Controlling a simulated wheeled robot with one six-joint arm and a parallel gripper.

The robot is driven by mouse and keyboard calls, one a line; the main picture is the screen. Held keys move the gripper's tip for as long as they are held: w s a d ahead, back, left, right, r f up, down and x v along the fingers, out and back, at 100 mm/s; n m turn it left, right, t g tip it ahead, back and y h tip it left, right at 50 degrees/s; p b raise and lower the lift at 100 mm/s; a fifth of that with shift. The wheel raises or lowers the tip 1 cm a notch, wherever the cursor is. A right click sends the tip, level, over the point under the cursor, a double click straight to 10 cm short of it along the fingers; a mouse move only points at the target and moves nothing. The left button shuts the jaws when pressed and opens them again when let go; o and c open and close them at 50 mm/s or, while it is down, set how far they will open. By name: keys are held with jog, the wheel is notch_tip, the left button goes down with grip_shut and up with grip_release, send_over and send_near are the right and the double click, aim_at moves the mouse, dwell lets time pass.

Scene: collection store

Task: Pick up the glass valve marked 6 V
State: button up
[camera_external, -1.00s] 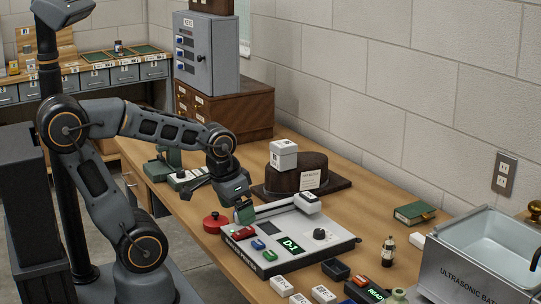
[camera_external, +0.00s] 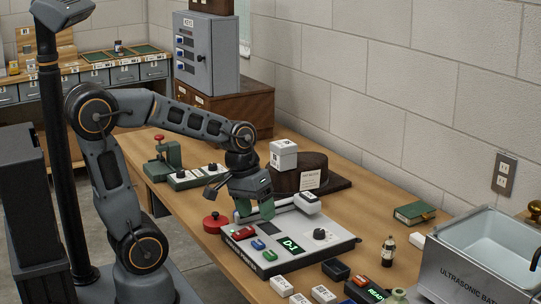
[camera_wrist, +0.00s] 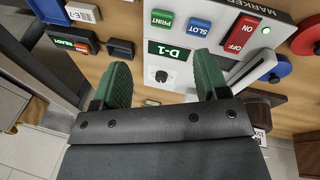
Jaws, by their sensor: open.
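I cannot make out a glass valve marked 6 V in either view. My gripper (camera_external: 256,210) is over the back left part of the marker printer in the external view. In the wrist view its two green fingers (camera_wrist: 160,75) are spread apart with nothing between them. Beyond them lies the printer's white top (camera_wrist: 225,15), with a D-1 display and buttons marked PRINT, SLOT, ON and OFF. Several small white boxes (camera_external: 282,286) lie at the near table edge, their labels too small to read.
A round brown stand (camera_external: 290,178) with a white box (camera_external: 283,153) on it is behind the gripper. A red knob (camera_external: 215,222) is left of the printer. A small bottle (camera_external: 388,251), a green book (camera_external: 414,213) and the ultrasonic bath (camera_external: 470,275) are to the right.

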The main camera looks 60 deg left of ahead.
jog(key=w+d+f+n+h, duration=0.1)
jog(key=w+f+n+h, duration=0.1)
jog(key=w+n, duration=0.4)
jog(key=w+d+f+n+t+h+b, duration=0.1)
jog(key=w+n+h, duration=0.4)
jog(key=w, duration=0.5)
jog(key=w+d+f+n+t+h, duration=0.1)
jog(key=w+f+n+h, duration=0.2)
jog(key=w+n, duration=0.3)
jog(key=shift+w+d+f+n+b, duration=0.2)
jog(key=shift+w, duration=0.45)
jog(key=shift+w+d+f+n+b, duration=0.15)
jog(key=shift+w+d+f+n, duration=0.05)
jog(key=shift+w, duration=0.45)
jog(key=shift+w+d+f+h, duration=0.2)
jog(key=shift+w+h, duration=0.1)
send_near(389, 248)
jog(key=w+d+f, duration=0.2)
jog(key=d+f, duration=0.1)
jog(key=shift+w, duration=0.25)
jog(key=shift+x, duration=2.7)
jog(key=shift+s, duration=0.1)
jog(key=shift+c, duration=0.2)
jog(key=c, duration=1)
jog(key=shift+r, duration=0.1)
